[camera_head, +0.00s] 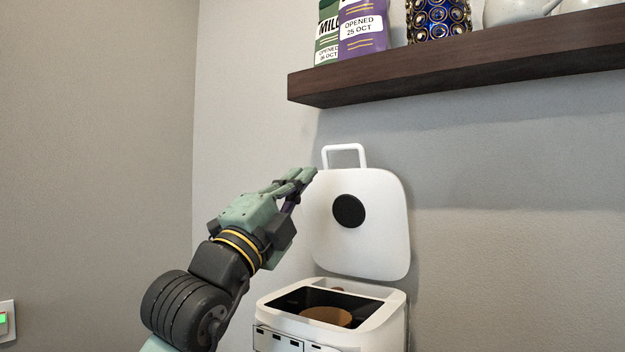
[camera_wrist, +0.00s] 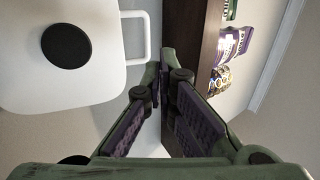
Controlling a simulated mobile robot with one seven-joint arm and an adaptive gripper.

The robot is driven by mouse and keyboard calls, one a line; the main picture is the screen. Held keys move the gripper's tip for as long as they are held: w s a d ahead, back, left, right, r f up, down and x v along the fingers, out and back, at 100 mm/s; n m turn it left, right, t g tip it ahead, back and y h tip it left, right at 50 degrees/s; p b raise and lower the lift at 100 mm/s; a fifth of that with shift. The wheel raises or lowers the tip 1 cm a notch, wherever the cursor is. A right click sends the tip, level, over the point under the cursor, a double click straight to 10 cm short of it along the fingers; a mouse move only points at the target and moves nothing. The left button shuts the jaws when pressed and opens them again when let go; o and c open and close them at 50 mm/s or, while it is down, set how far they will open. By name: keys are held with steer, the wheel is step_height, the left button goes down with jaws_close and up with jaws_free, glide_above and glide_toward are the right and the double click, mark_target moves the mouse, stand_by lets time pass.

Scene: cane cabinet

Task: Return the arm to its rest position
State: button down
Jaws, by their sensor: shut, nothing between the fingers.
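My gripper (camera_head: 304,177) is shut and empty, at the end of my raised arm. In the head view it points up and to the right, in front of or beside the left edge of the raised white lid (camera_head: 375,240); I cannot tell whether they touch. In the wrist view the gripper (camera_wrist: 162,75) has its fingertips together, between the lid's handle (camera_wrist: 146,40) and the dark shelf (camera_wrist: 202,45). The lid stands open on a white bin (camera_head: 380,325), which has a brown round thing (camera_head: 326,316) inside.
A dark wooden shelf (camera_head: 460,62) juts from the wall above the bin. It holds a green carton (camera_head: 327,40), a purple carton (camera_head: 362,28), a blue and gold jar (camera_head: 438,20) and pale rounded ware (camera_head: 510,12). Bare wall lies left of my arm, with a lit switch (camera_head: 4,322) low down.

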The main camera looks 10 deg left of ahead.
steer(key=shift+v, duration=1.05)
